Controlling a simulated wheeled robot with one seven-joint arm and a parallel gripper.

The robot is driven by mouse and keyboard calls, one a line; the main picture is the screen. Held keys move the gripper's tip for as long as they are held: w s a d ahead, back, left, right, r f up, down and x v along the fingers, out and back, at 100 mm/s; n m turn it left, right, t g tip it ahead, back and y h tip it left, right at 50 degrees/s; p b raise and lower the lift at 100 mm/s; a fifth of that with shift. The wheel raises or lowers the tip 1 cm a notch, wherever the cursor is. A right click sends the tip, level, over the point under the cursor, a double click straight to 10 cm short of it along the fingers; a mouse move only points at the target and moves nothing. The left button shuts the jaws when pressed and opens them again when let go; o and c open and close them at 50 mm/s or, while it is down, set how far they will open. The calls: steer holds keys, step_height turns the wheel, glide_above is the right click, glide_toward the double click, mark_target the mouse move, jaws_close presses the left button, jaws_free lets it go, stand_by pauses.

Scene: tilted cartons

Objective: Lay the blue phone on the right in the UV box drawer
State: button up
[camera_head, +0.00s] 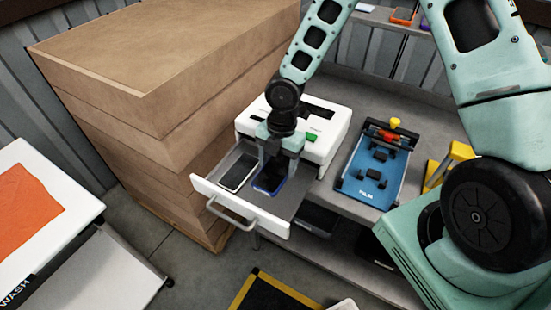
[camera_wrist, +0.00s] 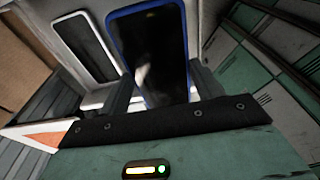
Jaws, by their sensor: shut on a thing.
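The blue phone (camera_head: 270,182), dark-screened with a blue rim, is between the fingers of my gripper (camera_head: 272,160). It also shows large in the wrist view (camera_wrist: 150,55), with the two fingers at its sides. The gripper is shut on it. In the head view the phone is in or just over the right part of the open drawer (camera_head: 213,190) of the white UV box (camera_head: 322,148). I cannot tell whether it touches the drawer floor. A white phone (camera_head: 238,172) lies in the drawer to its left; it also shows in the wrist view (camera_wrist: 85,45).
Stacked brown cartons (camera_head: 170,75) stand close left of the box. A blue tray fixture (camera_head: 372,175) is on the grey bench to the right. A white table with an orange cloth (camera_head: 25,205) is at the far left.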

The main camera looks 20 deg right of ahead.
steer(key=shift+f+b, duration=3.95)
steer(key=shift+f, duration=0.55)
steer(key=shift+f, duration=0.2)
steer(key=o, duration=1.2)
steer(key=shift+c, duration=0.2)
steer(key=r, duration=0.5)
steer(key=w+d+r, duration=0.1)
steer(key=r, duration=0.5)
steer(key=d+r, duration=0.1)
steer(key=r, duration=0.5)
steer(key=shift+w+r, duration=0.15)
steer(key=shift+w, duration=0.1)
